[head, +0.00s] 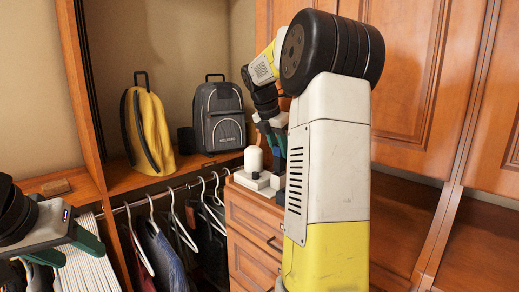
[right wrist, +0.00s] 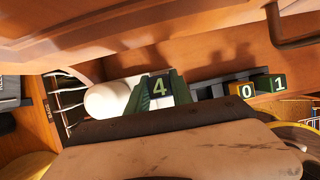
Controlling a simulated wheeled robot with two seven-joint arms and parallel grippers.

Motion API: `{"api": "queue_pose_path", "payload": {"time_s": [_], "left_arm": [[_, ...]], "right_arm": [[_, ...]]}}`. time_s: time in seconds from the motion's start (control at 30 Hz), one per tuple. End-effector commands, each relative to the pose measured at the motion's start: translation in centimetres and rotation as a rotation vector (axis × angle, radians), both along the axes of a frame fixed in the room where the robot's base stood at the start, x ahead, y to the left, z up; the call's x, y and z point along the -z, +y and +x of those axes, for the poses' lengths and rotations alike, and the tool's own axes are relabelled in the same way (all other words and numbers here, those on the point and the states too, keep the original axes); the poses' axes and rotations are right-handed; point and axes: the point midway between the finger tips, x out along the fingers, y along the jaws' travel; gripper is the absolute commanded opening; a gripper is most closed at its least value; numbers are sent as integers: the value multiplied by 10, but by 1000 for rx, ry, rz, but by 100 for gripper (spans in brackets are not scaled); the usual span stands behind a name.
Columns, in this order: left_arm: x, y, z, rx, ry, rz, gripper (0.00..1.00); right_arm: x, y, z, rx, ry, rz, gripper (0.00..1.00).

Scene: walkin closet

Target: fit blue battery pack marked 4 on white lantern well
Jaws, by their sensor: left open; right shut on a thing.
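The white lantern (head: 254,160) stands upright on a pale flat base (head: 252,181) on top of the wooden drawer unit. In the right wrist view the lantern (right wrist: 106,100) shows as a white cylinder left of my right gripper (right wrist: 160,88). That gripper is shut on a dark block with a pale 4, the battery pack (right wrist: 159,87), between its green fingers. The pack is close beside the lantern; the well and any contact are hidden. In the head view my right forearm partly covers this gripper. My left gripper (head: 66,252) is open and empty at the lower left.
Blocks marked 0 (right wrist: 246,92) and 1 (right wrist: 279,83) sit right of the held pack in the right wrist view. A yellow bag (head: 150,130) and a grey backpack (head: 219,117) stand on the shelf. Hanging clothes fill the space below. Cabinet doors (head: 420,80) rise behind my right arm.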

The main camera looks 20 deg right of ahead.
Motion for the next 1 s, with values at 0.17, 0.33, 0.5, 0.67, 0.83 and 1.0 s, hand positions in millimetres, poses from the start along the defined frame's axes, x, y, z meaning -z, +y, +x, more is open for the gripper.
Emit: {"api": "queue_pose_path", "payload": {"time_s": [0.17,0.33,0.5,0.67,0.83,1.0], "left_arm": [[0,0,0,0,0,0,52],[0,0,0,0,0,0,52],[0,0,0,0,0,0,52],[0,0,0,0,0,0,52],[0,0,0,0,0,0,52],[0,0,0,0,0,0,52]], "right_arm": [[5,0,0,0,1,0,0],[10,0,0,0,1,0,0],[15,0,0,0,1,0,0],[19,0,0,0,1,0,0],[19,0,0,0,0,0,0],[18,0,0,0,0,0,0]]}}
